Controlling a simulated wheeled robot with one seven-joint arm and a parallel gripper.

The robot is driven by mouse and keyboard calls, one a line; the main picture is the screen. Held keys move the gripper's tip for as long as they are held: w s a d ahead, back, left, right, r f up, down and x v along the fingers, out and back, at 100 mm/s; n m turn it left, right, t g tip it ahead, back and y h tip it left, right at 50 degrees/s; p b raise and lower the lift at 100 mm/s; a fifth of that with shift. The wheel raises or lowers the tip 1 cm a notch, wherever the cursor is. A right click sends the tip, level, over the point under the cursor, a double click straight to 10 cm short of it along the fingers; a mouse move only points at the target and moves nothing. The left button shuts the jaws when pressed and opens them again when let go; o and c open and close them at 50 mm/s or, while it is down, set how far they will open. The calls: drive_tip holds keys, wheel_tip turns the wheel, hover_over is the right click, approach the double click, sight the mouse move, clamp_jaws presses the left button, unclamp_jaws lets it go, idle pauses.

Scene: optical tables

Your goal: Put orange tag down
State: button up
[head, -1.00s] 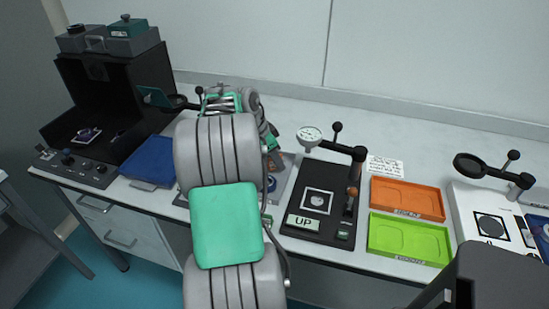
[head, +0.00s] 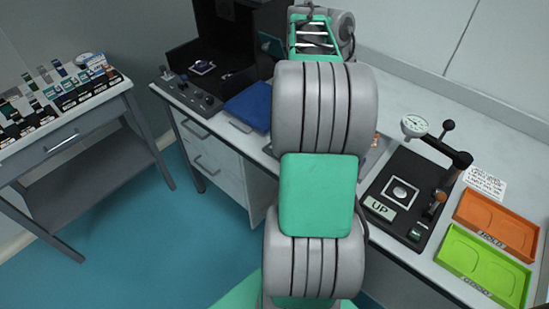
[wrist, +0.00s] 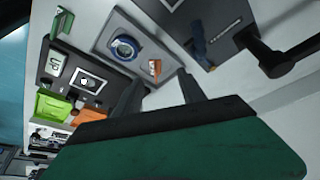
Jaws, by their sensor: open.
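A small orange piece, likely the orange tag (wrist: 155,68), sits at the edge of a grey plate (wrist: 106,40) in the wrist view, beside a blue ring (wrist: 125,47). My gripper (wrist: 160,78) is open, its two dark fingers apart with the orange piece showing beyond the gap between their tips. Nothing shows held in the fingers. In the head view my arm hides most of the grey plate; only a bit of orange shows at its right side.
A black press station with an UP sign (head: 380,208) and dial gauge (head: 414,125) stands right of my arm. The orange tray (head: 497,222) and green tray (head: 484,265) lie farther right. A blue tray (head: 248,105) is left. A side table (head: 85,150) holds several small items.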

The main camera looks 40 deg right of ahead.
drive_tip(key=w+a+n+t, duration=0.1)
drive_tip(key=w+a+n, duration=0.2)
drive_tip(key=a, duration=0.3)
drive_tip(key=w+a+f+n+t, duration=0.1)
drive_tip(key=w+a+n, duration=0.15)
drive_tip(key=a, duration=0.25)
drive_tip(key=w+a+n+t, duration=0.1)
drive_tip(key=w+a+n, duration=0.25)
drive_tip(key=a, duration=0.25)
drive_tip(key=s+a+f+n+y, duration=0.2)
drive_tip(key=a+n, duration=0.5)
drive_tip(key=a, duration=0.6)
drive_tip(key=s+a+f+n+t+y, duration=0.1)
drive_tip(key=s+a+f+n, duration=0.3)
drive_tip(key=a, duration=0.9)
drive_tip(key=f+n+y, duration=0.1)
drive_tip(key=n, duration=0.2)
drive_tip(key=shift+s+f, duration=0.25)
wheel_tip(320, 180, up, 8)
drive_tip(key=w+t+p, duration=0.1)
drive_tip(key=p, duration=0.5)
drive_tip(key=shift+w+r, duration=0.15)
drive_tip(key=shift+r, duration=0.1)
